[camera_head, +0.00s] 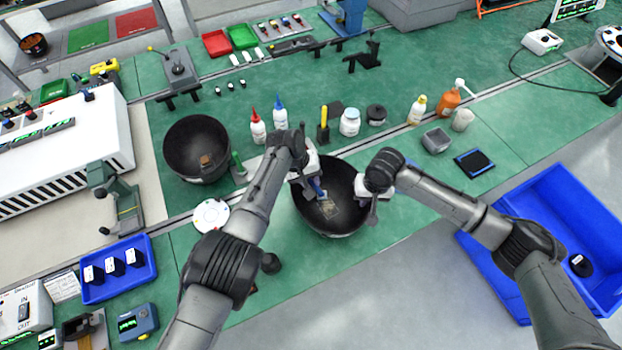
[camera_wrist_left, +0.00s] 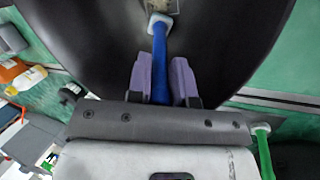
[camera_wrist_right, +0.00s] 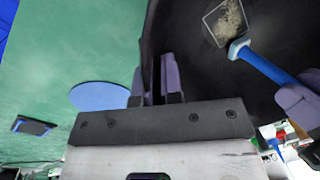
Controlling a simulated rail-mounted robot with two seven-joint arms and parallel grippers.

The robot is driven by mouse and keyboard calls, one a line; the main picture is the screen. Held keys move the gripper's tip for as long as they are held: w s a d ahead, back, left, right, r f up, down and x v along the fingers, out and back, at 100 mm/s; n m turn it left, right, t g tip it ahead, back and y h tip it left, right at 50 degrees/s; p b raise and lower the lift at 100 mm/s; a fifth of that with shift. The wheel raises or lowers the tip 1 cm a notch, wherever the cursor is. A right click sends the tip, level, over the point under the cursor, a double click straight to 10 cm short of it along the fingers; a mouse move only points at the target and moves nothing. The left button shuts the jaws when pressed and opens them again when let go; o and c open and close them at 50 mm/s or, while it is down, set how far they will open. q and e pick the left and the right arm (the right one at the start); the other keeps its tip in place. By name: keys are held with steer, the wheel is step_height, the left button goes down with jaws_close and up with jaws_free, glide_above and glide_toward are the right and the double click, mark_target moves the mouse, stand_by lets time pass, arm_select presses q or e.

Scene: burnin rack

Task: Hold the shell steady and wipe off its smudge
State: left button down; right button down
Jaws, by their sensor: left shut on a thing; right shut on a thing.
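The black bowl-shaped shell (camera_head: 342,222) sits on the green bench at centre, its hollow facing up. A pale, speckled smudge (camera_wrist_right: 228,20) shows on its inner wall and at the top edge of the left wrist view (camera_wrist_left: 165,5). My left gripper (camera_wrist_left: 160,80) is shut on a blue-handled wiper (camera_wrist_left: 159,52), inside the hollow. The wiper's white head (camera_wrist_right: 237,47) is at the edge of the smudge; I cannot tell whether it presses on the wall. My right gripper (camera_wrist_right: 153,80) is shut on the shell's rim at the right side.
A second dark shell (camera_head: 196,135) with a brown patch stands to the left. Bottles (camera_head: 280,115) and jars (camera_head: 350,122) line the bench behind. A white disc (camera_head: 211,216) lies left of my left arm. Blue bins (camera_head: 575,205) stand at the right.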

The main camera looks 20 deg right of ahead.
arm_select(q)
steer(key=s+d, duration=0.2)
steer(key=s, duration=0.6)
steer(key=shift+w+a, duration=0.4)
steer(key=shift+w, duration=0.9)
steer(key=shift+w+a, duration=0.45)
steer(key=shift+w, duration=0.9)
steer(key=shift+w+a, duration=0.4)
steer(key=shift+w, duration=0.9)
steer(key=shift+s+f, duration=0.1)
steer(key=s+d, duration=0.2)
steer(key=s, duration=0.5)
steer(key=shift+s+r, duration=0.25)
steer(key=shift+s, duration=0.15)
step_height(320, 180, up, 6)
steer(key=shift+r, duration=0.15)
